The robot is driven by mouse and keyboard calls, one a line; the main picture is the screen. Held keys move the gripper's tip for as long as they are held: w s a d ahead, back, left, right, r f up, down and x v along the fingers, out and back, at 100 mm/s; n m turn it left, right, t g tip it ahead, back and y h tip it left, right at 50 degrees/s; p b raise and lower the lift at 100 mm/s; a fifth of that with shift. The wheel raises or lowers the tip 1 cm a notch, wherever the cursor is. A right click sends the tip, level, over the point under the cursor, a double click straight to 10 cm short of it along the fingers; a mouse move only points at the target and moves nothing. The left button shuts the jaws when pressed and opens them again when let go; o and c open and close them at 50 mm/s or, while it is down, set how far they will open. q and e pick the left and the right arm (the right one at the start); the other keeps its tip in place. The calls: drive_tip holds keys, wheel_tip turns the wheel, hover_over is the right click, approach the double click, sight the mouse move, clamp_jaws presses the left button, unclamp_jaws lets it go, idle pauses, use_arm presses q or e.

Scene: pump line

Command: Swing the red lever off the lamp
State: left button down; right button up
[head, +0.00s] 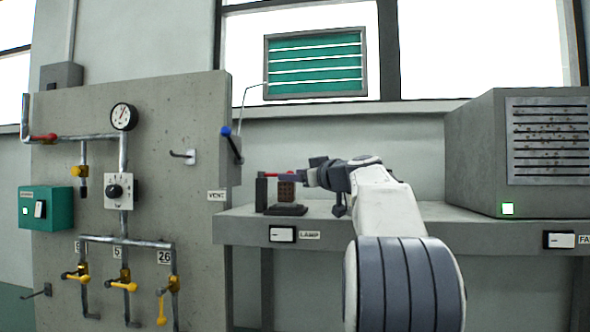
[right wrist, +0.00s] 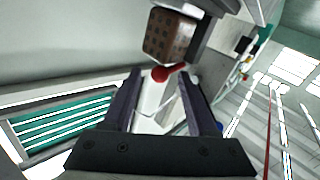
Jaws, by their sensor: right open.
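A small dark fixture (head: 261,193) with a flat base stands on the grey shelf, just above the switch labelled LAMP (head: 282,234). A brown perforated block (head: 286,194) is part of it or beside it; it also shows in the right wrist view (right wrist: 168,36). A red lever (head: 269,174) runs across near the top of the block. Its round red end (right wrist: 160,74) shows near the fingertips in the right wrist view. My right gripper (head: 301,177) is open and empty there, fingers to either side of the red end; contact cannot be told. My left gripper is not in view.
A grey panel (head: 150,160) at left carries pipes, a gauge (head: 123,117), yellow valve handles and another red handle (head: 43,137). A blue-tipped lever (head: 231,143) sticks out at its right edge. A large grey vented box (head: 480,150) stands on the shelf at right.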

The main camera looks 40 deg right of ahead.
clamp_jaws()
idle(1.4)
